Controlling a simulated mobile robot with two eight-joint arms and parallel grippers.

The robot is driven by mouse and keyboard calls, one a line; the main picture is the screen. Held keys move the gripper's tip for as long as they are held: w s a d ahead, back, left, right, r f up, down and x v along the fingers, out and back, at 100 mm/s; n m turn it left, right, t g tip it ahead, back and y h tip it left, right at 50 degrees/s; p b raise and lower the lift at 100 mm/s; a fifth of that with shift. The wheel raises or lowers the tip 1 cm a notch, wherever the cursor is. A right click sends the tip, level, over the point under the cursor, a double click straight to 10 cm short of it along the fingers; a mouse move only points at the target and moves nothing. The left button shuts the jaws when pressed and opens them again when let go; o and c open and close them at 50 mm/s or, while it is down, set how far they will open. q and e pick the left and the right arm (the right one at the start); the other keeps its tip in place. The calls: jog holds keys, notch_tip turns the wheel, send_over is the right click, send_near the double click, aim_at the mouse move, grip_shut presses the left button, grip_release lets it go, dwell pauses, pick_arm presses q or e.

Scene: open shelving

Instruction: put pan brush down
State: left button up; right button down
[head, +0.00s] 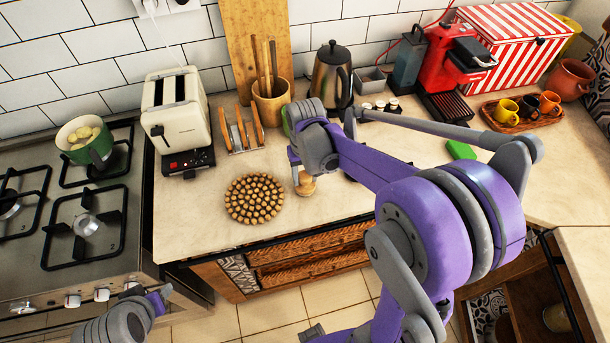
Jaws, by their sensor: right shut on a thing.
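The pan brush (306,187), a small brown wooden piece, shows just below my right gripper (300,167). My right gripper is shut on it, over the front part of the counter (215,222). The gripper hides the upper part of the brush. I cannot tell whether the brush touches the counter. My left gripper (160,296) is low at the left, in front of the stove and away from the brush. Its fingers are too small and turned to tell whether they are open.
A round wooden trivet (255,198) lies left of the brush. A toaster (177,118), a toast rack (240,136), a utensil pot (270,103) and a kettle (331,77) stand behind. A green pot (88,143) is on the stove. Bare counter lies around the trivet.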

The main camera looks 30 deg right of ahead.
aim_at(305, 175)
jog(key=shift+f, duration=0.2)
jog(key=shift+c, duration=1.7)
grip_release()
jog(key=shift+r, duration=0.1)
jog(key=shift+r, duration=0.3)
notch_tip(305, 175, up, 11)
jog(key=s+a+f+n+t, duration=0.1)
jog(key=s+a+f+t, duration=0.1)
jog(key=s, duration=0.4)
jog(key=s+a+f+n+t, duration=0.1)
jog(key=s+a+f+t, duration=0.2)
jog(key=s, duration=0.3)
jog(key=shift+s+a+f+n+t+p, duration=0.15)
jog(key=shift+s+a+n+t+p, duration=0.25)
jog(key=shift+a, duration=0.5)
